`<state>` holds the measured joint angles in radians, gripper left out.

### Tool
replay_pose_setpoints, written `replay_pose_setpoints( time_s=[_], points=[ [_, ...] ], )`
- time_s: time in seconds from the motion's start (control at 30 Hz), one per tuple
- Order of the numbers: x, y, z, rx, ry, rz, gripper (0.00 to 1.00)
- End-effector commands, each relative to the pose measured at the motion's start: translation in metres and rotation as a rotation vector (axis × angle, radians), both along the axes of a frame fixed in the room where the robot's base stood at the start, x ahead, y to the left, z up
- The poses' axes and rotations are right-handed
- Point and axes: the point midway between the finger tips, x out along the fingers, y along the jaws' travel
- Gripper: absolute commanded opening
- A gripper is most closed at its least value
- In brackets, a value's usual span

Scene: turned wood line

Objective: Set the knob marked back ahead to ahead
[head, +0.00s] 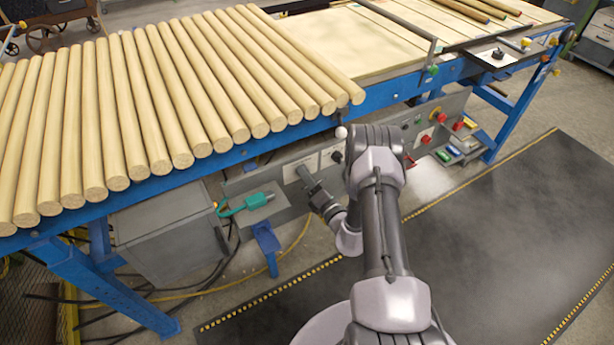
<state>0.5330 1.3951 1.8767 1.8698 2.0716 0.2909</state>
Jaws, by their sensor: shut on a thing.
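A long grey control panel (232,188) runs under the front edge of the roller line. My gripper (304,174) reaches up to its left part, beside a white label plate (290,168). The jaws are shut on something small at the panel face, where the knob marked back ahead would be. The knob is hidden by the fingers, so its pointer and marking cannot be read. My arm covers the middle of the panel.
Wooden poles (150,100) lie side by side on the blue-framed line (200,160). Red knobs (440,117) are on the panel's right part. The dark floor mat (480,240) is clear.

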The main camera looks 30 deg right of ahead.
Motion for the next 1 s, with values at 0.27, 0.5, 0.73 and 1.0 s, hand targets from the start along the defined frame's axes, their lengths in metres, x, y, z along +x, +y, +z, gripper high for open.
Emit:
replay_pose_setpoints(
  time_s=[0.27, 0.5, 0.73, 1.0],
  points=[
    [-0.0005, 0.0004, -0.0008, 0.112, 0.006, 0.000, 0.00],
    [-0.0005, 0.0004, -0.0010, 0.149, 0.008, 0.001, 0.00],
    [-0.0006, 0.0005, -0.0012, 0.153, 0.008, 0.001, 0.00],
    [-0.0005, 0.0004, -0.0010, 0.152, 0.007, 0.000, 0.53]
  ],
)
